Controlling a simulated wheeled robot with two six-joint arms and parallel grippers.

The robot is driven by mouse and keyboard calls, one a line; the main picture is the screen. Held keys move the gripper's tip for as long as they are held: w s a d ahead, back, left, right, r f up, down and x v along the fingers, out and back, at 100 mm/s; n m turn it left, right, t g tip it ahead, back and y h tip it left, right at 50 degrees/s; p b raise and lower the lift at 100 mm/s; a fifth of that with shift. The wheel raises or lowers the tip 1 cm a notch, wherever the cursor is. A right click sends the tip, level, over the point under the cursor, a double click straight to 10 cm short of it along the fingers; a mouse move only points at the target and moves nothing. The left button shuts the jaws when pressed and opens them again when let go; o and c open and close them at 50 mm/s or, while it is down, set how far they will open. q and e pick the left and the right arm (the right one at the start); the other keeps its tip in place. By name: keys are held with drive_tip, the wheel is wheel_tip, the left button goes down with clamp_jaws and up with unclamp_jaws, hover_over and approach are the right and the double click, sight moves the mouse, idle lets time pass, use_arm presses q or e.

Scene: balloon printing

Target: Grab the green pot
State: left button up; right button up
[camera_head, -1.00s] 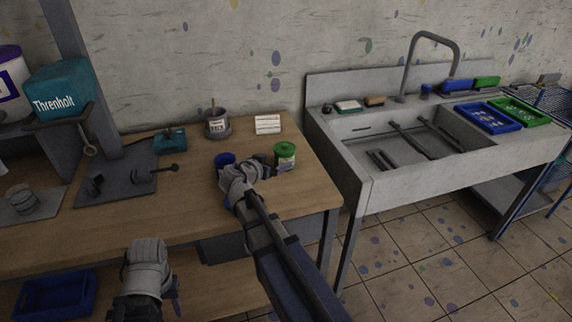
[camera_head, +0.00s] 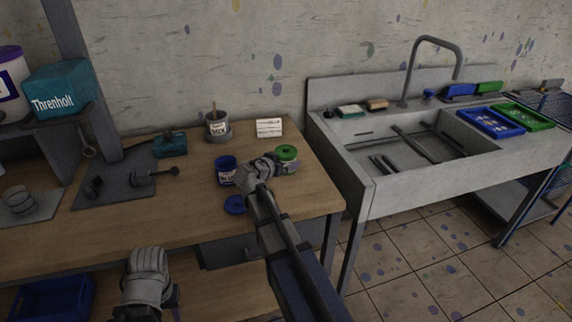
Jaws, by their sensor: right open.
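The green pot (camera_head: 287,153) stands upright on the right part of the wooden workbench, with a green lid and a pale label. My right gripper (camera_head: 273,166) is open at its left front side and hides part of its lower body. I cannot tell whether the fingers touch it.
A blue pot (camera_head: 226,164) stands just left of my right gripper, and a blue lid (camera_head: 235,204) lies in front of it. A mix tin (camera_head: 217,127) and a white card (camera_head: 269,128) stand behind. The sink (camera_head: 362,195) is to the right.

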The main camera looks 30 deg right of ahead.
drive_tip(key=shift+x, duration=0.95)
drive_tip(key=shift+a, duration=0.1)
drive_tip(key=c, duration=1.3)
